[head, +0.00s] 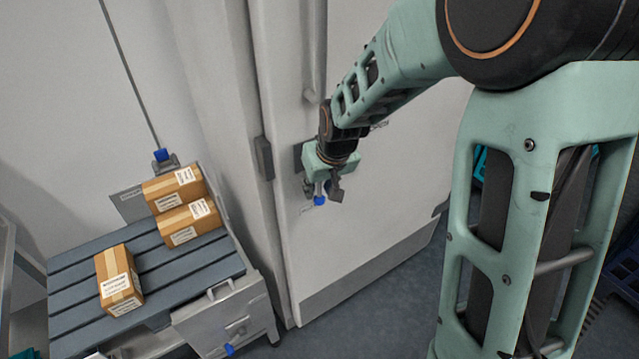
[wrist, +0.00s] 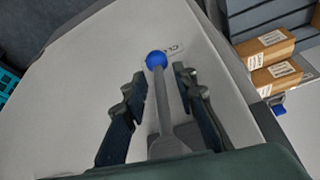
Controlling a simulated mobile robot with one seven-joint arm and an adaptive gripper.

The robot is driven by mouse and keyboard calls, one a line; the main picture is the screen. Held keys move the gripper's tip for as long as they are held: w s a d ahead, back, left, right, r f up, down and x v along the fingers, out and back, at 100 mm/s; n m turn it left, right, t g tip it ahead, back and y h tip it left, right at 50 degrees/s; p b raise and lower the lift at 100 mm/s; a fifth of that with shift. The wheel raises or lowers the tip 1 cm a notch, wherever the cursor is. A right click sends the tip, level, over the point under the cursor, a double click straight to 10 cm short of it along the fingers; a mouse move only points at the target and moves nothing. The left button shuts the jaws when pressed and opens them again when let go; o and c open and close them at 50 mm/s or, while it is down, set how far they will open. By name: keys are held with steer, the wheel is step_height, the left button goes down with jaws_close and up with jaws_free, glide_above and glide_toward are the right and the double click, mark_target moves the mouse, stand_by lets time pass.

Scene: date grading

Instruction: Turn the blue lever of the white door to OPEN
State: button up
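The white door (head: 375,215) stands upright in the middle of the head view and fills much of the wrist view (wrist: 85,85). Its lever has a blue knob (head: 319,200) on a grey stem. In the wrist view the blue knob (wrist: 156,60) and the stem (wrist: 162,105) lie between my open fingers, with gaps on both sides. My gripper (head: 322,190) is at the lever, in front of the door; in the wrist view my gripper (wrist: 158,82) has its fingers apart. A small label (wrist: 172,50) shows beside the knob, its lettering partly hidden.
Left of the door, a grey slatted bench (head: 180,265) holds cardboard boxes (head: 119,280). Other blue knobs show on the wall (head: 161,155) and on the bench front (head: 228,349). A vertical door handle (head: 314,50) is above my gripper. Floor at the door's foot (head: 395,300) is clear.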

steer(key=c, duration=0.7)
jaws_close()
steer(key=shift+s+f, duration=0.1)
steer(key=shift+f, duration=0.05)
